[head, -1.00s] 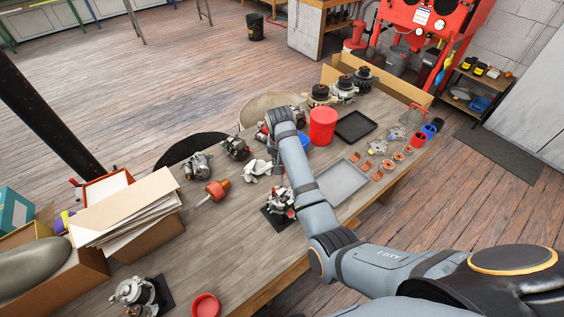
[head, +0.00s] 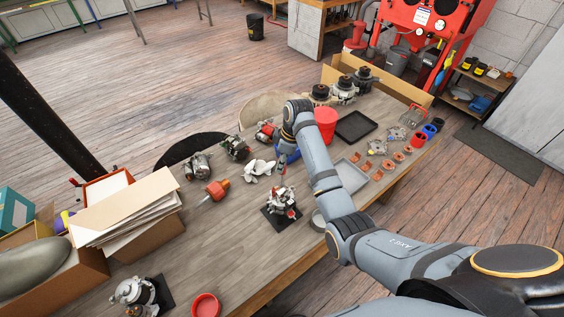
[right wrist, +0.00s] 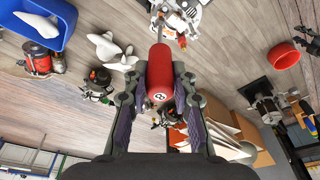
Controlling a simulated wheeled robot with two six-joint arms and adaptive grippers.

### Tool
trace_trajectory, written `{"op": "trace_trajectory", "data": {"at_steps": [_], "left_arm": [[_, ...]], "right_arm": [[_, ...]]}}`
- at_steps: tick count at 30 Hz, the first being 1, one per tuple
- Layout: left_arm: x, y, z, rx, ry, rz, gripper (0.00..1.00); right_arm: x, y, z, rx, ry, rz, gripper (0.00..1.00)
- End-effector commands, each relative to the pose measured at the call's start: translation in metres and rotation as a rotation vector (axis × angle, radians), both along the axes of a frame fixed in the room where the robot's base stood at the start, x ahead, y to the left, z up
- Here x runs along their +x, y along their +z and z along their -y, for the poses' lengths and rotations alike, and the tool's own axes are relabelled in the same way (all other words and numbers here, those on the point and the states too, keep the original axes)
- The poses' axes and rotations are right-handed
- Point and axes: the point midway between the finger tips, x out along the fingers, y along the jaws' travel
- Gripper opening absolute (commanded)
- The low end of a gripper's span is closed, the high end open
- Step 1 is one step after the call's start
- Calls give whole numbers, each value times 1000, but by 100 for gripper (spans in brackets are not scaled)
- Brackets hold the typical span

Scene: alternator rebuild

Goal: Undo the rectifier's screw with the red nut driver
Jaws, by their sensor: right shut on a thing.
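The alternator (head: 283,201), silver with red parts, stands on a small dark mat at the middle of the table. It also shows at the top of the right wrist view (right wrist: 186,14). My right gripper (head: 284,160) is above and just behind it, shut on the red nut driver (right wrist: 160,74). The driver's shaft points at the alternator. I cannot tell whether its tip touches a screw. The rectifier and its screw are too small to make out. My left gripper is not in view.
White gloves (head: 259,170), an orange tool (head: 216,191) and several other alternators lie left of and behind the gripper. A blue bin (right wrist: 37,22) is close to it. A grey tray (head: 352,175) is partly behind my arm.

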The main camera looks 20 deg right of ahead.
Motion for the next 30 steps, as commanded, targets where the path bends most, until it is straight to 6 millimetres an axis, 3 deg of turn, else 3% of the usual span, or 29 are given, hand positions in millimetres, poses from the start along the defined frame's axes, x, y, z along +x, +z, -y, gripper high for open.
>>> {"op": "trace_trajectory", "data": {"at_steps": [5, 20, 30], "left_arm": [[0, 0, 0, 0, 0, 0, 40], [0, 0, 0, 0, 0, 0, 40], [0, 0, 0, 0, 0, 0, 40]], "right_arm": [[0, 1, -1, 0, 205, 1, 0], [1, 2, 0, -2, 254, 1, 0], [1, 2, 0, 1, 954, -1, 0]]}}
